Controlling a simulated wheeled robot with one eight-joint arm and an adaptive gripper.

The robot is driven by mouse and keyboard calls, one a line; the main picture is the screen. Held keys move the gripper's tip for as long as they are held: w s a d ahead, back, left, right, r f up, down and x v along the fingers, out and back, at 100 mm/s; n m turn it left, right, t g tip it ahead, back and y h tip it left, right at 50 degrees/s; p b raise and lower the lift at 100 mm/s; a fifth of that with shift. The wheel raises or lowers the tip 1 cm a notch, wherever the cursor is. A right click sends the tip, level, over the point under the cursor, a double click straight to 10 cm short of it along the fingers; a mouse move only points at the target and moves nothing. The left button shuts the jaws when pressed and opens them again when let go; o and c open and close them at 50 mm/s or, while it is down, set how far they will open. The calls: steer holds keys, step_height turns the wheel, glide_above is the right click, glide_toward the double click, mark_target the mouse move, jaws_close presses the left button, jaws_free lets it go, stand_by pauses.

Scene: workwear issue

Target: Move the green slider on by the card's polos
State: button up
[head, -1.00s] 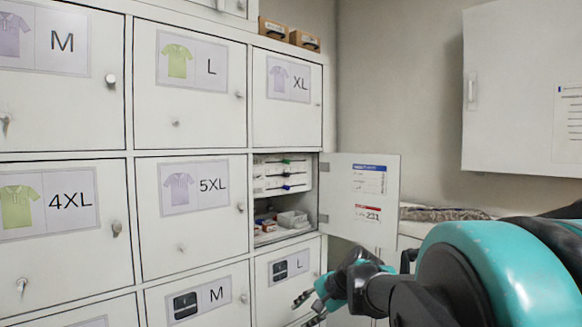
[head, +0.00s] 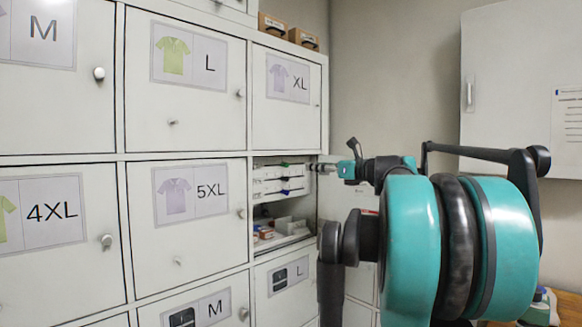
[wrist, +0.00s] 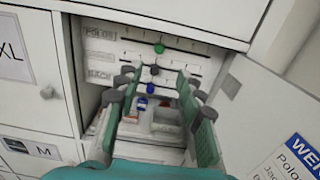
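In the wrist view a white panel in the open compartment carries three slider rows. The green slider (wrist: 159,48) sits on the top row, labelled POLOS, near the row's middle; it also shows small in the head view (head: 284,164). A dark slider (wrist: 154,70) is on the row below, and a blue slider (wrist: 150,88) on the lowest. My gripper (wrist: 157,75) is open and empty, its fingers pointing at the panel, tips below the green slider in the picture. The card (wrist: 298,160) on the open door is cut off; its polo number is not readable.
Boxes and small items (wrist: 162,119) lie on the compartment floor under the panel. The open door (wrist: 258,108) stands close on the right of my gripper. Closed locker doors with knobs (head: 241,213) are to the left. A white wall cabinet (head: 510,85) hangs at right.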

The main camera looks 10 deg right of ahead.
mark_target(288, 165)
steer(key=x, duration=1.2)
steer(key=shift+w+a, duration=0.2)
steer(key=shift+w, duration=0.1)
jaws_close()
